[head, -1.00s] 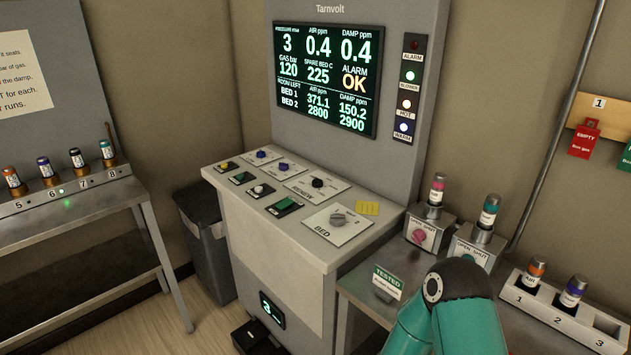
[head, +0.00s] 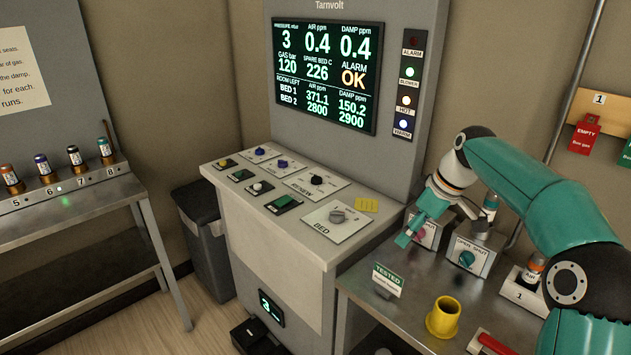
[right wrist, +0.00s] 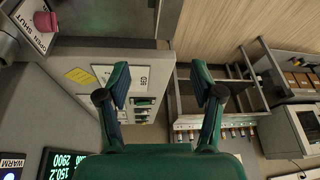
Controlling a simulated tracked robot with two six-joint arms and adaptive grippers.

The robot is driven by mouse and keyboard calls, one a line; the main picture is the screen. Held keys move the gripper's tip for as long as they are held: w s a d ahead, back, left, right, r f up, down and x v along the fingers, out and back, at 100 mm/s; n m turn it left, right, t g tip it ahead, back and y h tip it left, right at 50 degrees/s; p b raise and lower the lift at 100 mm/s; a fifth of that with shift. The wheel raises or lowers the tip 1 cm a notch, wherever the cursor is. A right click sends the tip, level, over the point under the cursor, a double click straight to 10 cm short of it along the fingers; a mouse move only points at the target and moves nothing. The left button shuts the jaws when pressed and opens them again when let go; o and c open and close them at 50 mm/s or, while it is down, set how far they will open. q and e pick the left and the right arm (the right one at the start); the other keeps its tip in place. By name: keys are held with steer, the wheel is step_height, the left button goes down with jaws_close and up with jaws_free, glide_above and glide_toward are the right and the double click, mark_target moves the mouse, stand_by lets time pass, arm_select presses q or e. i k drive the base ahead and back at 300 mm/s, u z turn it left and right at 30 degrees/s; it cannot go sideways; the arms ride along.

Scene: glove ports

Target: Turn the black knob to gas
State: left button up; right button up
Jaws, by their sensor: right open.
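The black knob (head: 316,180) sits on a white label plate, whose lettering I cannot read clearly, on the sloped top of the grey console (head: 275,240). I cannot tell which way its pointer faces. My right gripper (head: 408,232) is to the right of the knob, beyond the console's right edge and apart from it. In the right wrist view the right gripper (right wrist: 162,88) is open, with nothing between its fingers. That view shows part of the console top, and the black knob cannot be made out there. My left gripper is not in view.
A grey BED knob (head: 337,216) and yellow note (head: 367,204) lie on the console near the right gripper. On the right bench stand a TESTED sign (head: 387,279), a yellow cup (head: 443,317) and valve boxes with a pink knob and a teal knob (head: 467,259). The display (head: 325,75) reads OK.

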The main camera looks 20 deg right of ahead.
mark_target(316, 180)
steer(key=z, duration=0.1)
steer(key=i, duration=1.5)
steer(key=u, duration=0.1)
